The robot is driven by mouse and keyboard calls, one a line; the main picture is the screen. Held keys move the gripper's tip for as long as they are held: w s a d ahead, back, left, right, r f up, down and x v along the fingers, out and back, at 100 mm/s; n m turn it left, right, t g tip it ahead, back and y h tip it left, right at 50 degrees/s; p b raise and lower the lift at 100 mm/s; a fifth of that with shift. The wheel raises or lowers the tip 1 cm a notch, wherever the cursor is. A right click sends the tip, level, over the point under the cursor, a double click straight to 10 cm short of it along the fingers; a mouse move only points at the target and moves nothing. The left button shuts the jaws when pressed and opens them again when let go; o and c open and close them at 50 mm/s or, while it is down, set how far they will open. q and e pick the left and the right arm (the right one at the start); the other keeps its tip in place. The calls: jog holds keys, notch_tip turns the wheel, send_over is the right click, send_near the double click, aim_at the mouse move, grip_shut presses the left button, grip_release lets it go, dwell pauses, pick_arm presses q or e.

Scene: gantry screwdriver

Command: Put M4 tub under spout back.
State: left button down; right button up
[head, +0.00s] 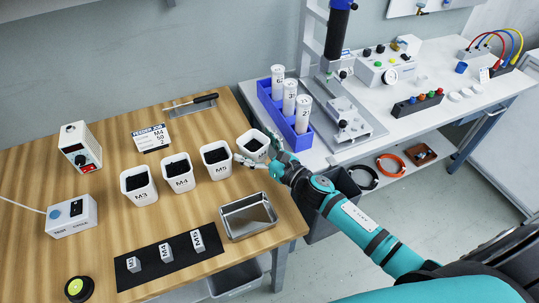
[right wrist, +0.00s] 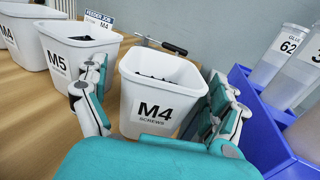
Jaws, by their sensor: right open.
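A white tub labelled "M4 SCREWS" (right wrist: 150,105) stands upright between the two fingers of my open right gripper (right wrist: 160,110), with dark screws inside. In the head view this tub (head: 250,147) is at the right end of the row, near the table edge, partly hidden by the right gripper (head: 262,158). I cannot tell whether the fingers touch it. Another white tub marked M4 (head: 179,183) stands further left, between the M3 tub (head: 140,197) and the M5 tub (head: 217,171). No spout can be made out. My left gripper is not in view.
A blue rack (head: 305,140) with white bottles is close to the right. A metal tray (head: 235,235) and a black mat (head: 128,282) with labelled blocks lie in front. A feeder job card (head: 151,138) and a clamp-like tool (head: 190,104) are behind. Bare wood lies between.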

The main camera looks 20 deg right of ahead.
jog(key=b+v, duration=0.1)
jog(key=v, duration=0.9)
jog(key=shift+f, duration=0.1)
jog(key=shift+s+d+b, duration=0.25)
jog(key=shift+s+b, duration=0.05)
jog(key=shift+s, duration=0.3)
